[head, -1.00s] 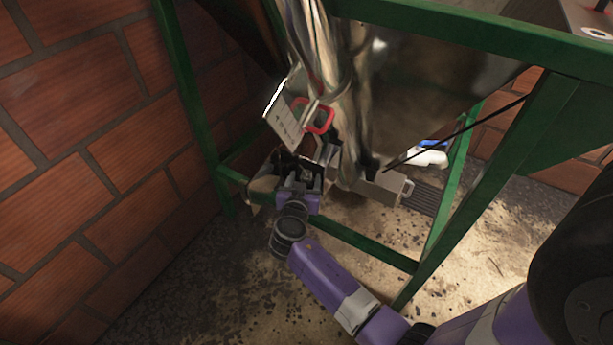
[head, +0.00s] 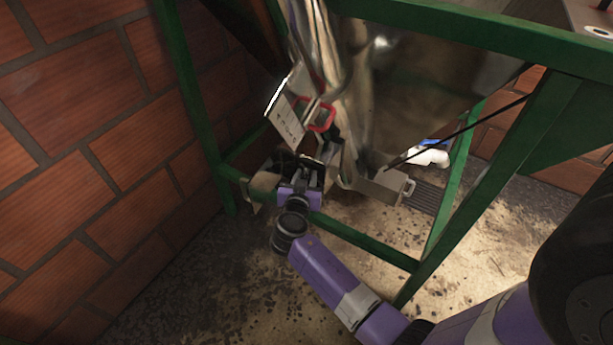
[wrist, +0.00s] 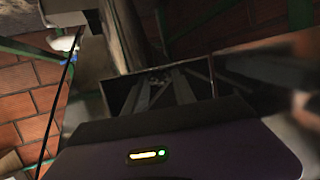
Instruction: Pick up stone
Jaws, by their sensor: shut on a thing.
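My gripper (head: 302,174) is inside an open metal box (head: 263,181) at the foot of the elevator, under the raised lid. In the wrist view, its dark fingers (wrist: 160,84) reach into the dark box opening. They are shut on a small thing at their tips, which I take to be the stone. Its shape is hard to make out in the shadow. In the head view the stone is hidden by the gripper and the box walls.
A metal lid with a label (head: 285,122) and a red handle (head: 320,116) stand just above my gripper. Green frame bars (head: 365,243) cross in front and beside it. A grey metal block (head: 385,187) is to the right. A brick wall (head: 90,150) is at left.

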